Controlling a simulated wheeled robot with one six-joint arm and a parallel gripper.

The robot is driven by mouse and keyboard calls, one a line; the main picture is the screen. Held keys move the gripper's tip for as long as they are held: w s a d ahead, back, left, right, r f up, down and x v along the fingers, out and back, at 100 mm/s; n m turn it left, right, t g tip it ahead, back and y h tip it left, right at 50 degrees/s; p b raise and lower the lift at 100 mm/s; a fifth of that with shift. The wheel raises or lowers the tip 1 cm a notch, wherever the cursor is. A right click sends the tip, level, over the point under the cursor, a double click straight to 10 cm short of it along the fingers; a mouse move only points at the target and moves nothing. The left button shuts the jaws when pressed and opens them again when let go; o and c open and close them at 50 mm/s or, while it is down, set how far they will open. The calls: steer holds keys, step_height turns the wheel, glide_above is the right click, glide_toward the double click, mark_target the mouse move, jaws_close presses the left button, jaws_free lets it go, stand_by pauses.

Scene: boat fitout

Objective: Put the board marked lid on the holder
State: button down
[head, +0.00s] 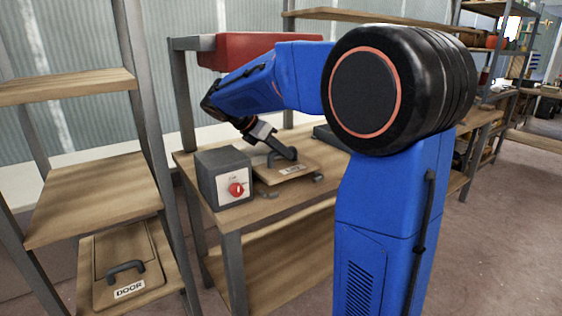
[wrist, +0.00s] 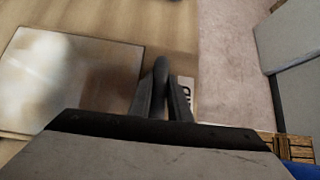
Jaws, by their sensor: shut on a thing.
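A light wooden board (head: 298,162) with a dark handle (head: 284,150) and a white label (head: 292,170) is at the workbench, right of a grey box. The label is too small to read surely in the head view; its end shows in the wrist view (wrist: 188,92). My gripper (head: 272,146) is shut on the handle; in the wrist view its fingers (wrist: 160,100) flank the dark grip. Small grey pieces (head: 318,178) lie by the board's front edge; they may belong to the holder, which I cannot make out clearly. Whether the board touches the bench is unclear.
The grey box (head: 225,178) with a red knob (head: 236,189) stands close left of the board. A red case (head: 255,50) is on the shelf above. A board marked DOOR (head: 128,275) lies on the left rack. A pale square panel (wrist: 65,80) shows in the wrist view.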

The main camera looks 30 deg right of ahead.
mark_target(283, 162)
steer(key=shift+w, duration=0.45)
step_height(283, 162, down, 4)
steer(key=shift+s+r, duration=0.1)
steer(key=shift+r, duration=0.1)
steer(key=c, duration=1.6)
jaws_free()
steer(key=shift+c, duration=0.2)
steer(key=shift+v, duration=3.8)
